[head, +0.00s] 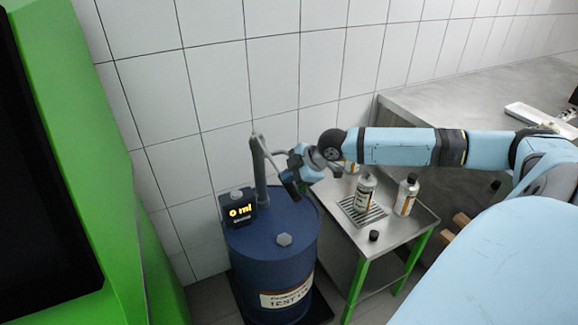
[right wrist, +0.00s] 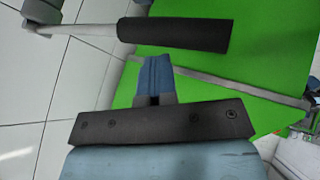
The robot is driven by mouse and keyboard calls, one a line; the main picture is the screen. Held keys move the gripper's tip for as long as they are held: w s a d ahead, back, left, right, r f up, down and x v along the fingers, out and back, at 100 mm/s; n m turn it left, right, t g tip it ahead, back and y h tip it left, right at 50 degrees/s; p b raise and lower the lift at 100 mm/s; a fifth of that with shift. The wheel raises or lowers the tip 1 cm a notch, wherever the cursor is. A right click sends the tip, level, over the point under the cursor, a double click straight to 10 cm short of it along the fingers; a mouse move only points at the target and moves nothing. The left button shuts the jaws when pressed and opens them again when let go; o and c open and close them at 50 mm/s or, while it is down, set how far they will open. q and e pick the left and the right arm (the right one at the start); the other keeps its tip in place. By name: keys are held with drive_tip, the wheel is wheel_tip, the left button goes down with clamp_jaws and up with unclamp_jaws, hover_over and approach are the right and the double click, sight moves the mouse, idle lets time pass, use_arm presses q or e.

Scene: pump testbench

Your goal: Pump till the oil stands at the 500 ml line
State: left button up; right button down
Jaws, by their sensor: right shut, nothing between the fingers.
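A blue drum (head: 272,250) carries a grey hand pump (head: 259,170). The display (head: 240,211) on the drum reads "0 ml". The pump lever's black grip (head: 290,184) hangs beside my right gripper (head: 296,160). In the right wrist view, the black grip (right wrist: 175,36) lies just beyond the tips of my right gripper (right wrist: 155,62), which is shut and empty. Whether they touch is unclear. My left gripper is out of view.
A second bottle (head: 406,195) stands at the right on the side table (head: 395,234); another is partly hidden behind my right arm. A black cap (head: 374,236) lies near the front. A green cabinet (head: 90,150) fills the left. A grey counter (head: 450,100) stands behind my arm.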

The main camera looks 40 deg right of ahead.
sight(294, 187)
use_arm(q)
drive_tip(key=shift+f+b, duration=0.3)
use_arm(e)
drive_tip(key=shift+s+a+f, duration=0.1)
drive_tip(key=shift+s+f, duration=0.05)
drive_tip(key=shift+f, duration=1)
drive_tip(key=shift+s+f, duration=0.15)
drive_tip(key=shift+f, duration=0.95)
idle(1.3)
idle(0.4)
drive_tip(key=shift+w+r+p, duration=0.1)
drive_tip(key=shift+r+p, duration=0.8)
drive_tip(key=shift+r, duration=0.1)
drive_tip(key=shift+w+r+p, duration=0.1)
drive_tip(key=shift+r+p, duration=1.4)
drive_tip(key=shift+w+r+p, duration=0.15)
drive_tip(key=shift+r+p, duration=0.55)
drive_tip(key=shift+w+d+r+p, duration=0.1)
drive_tip(key=shift+r+p, duration=0.85)
drive_tip(key=shift+r, duration=0.05)
drive_tip(key=shift+w+d+r+p, duration=0.1)
drive_tip(key=shift+r+p, duration=0.8)
drive_tip(key=shift+r, duration=0.05)
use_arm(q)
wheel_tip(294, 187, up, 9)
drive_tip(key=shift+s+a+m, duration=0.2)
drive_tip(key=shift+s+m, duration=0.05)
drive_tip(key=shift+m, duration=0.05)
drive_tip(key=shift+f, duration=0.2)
